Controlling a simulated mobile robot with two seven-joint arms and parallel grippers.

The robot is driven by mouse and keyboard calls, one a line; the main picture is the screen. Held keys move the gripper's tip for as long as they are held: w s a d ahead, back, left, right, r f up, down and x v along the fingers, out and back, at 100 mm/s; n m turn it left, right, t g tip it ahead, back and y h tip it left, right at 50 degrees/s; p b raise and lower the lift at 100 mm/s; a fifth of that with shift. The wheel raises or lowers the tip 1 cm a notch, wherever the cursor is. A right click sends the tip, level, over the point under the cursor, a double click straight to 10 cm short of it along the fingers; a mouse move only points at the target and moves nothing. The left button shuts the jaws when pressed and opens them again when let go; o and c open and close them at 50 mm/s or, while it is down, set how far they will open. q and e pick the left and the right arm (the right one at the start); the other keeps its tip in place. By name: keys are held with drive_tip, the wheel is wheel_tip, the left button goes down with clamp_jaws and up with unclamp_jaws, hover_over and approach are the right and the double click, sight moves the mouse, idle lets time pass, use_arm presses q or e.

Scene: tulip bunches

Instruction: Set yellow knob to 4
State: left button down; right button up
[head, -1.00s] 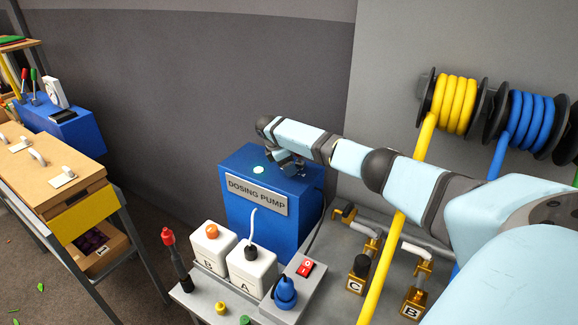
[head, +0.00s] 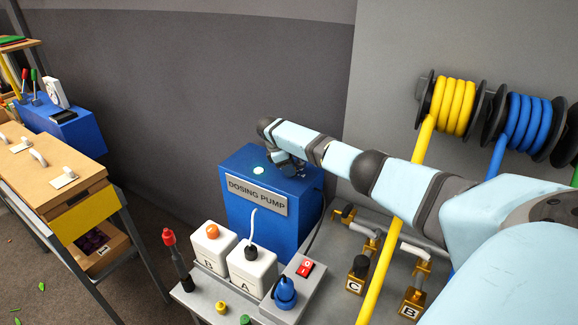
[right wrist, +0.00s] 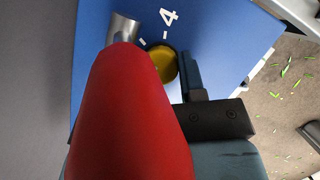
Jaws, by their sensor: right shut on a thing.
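The yellow knob (right wrist: 163,64) shows in the right wrist view on a blue face, partly hidden behind a large red object. A white 4 (right wrist: 168,16) is printed just above it, with short white tick marks near its rim. My right gripper (head: 290,168) is at the top of the blue dosing pump (head: 240,222) and is shut on the knob. One dark finger lies along the knob's right side; the other is hidden. Where the knob points cannot be told. My left gripper is not in view.
A red handle-like object (right wrist: 130,115) with a metal end stands close to the wrist camera. White containers A (head: 252,272) and B (head: 212,246) and a red switch (head: 305,268) are in front of the pump. A yellow hose (head: 393,235) hangs at the right.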

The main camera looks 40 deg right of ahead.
drive_tip(key=shift+m, duration=0.4)
drive_tip(key=o, duration=0.9)
drive_tip(key=shift+r, duration=0.15)
drive_tip(key=shift+w+a+r, duration=0.1)
drive_tip(key=shift+w+r, duration=0.1)
drive_tip(key=shift+r, duration=0.1)
drive_tip(key=b+v, duration=0.1)
drive_tip(key=v, duration=1.2)
drive_tip(key=shift+w+b, duration=0.15)
drive_tip(key=shift+b, duration=0.25)
drive_tip(key=shift+f, duration=0.1)
